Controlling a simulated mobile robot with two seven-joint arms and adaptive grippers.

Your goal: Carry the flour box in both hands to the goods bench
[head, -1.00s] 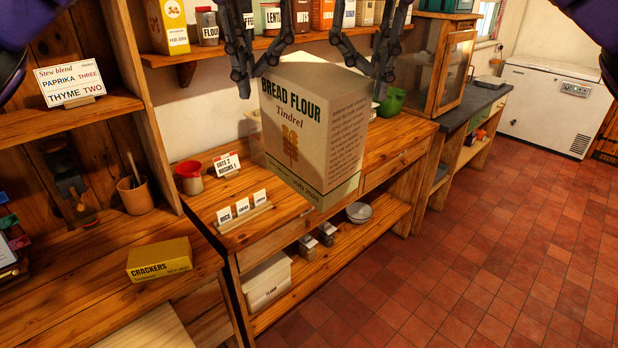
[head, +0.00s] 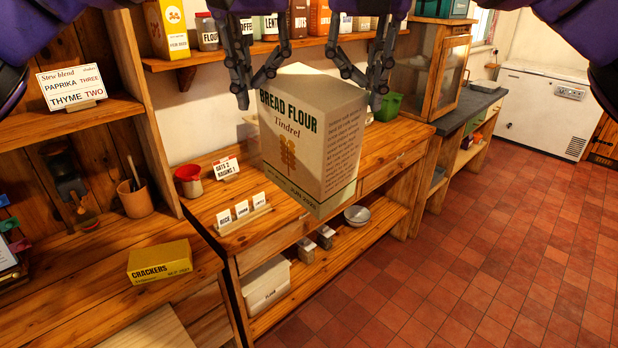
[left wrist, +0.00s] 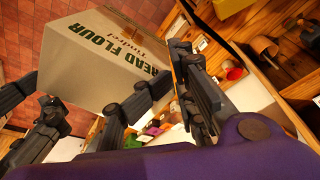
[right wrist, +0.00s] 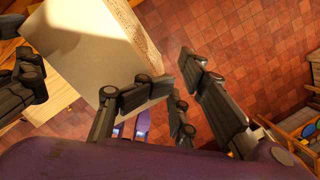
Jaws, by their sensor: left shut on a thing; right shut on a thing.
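The flour box (head: 300,150), a large pale carton printed "BREAD FLOUR Tindrel", hangs in the air in the middle of the head view, slightly tilted. My left gripper (head: 258,88) is shut on it at its upper left edge. My right gripper (head: 365,85) is shut on it at its upper right side. The box also shows in the left wrist view (left wrist: 85,65) and the right wrist view (right wrist: 85,45), with fingers near its edges. Behind the box is a wooden bench (head: 390,148); further right is a dark-topped bench (head: 465,110). I cannot tell which is the goods bench.
The wooden bench carries a red cup (head: 189,181), an oats sign (head: 225,168) and a card rack (head: 243,214). A crackers box (head: 160,262) lies on the left counter. A white freezer (head: 543,110) stands at the back. The tiled floor (head: 500,250) at right is clear.

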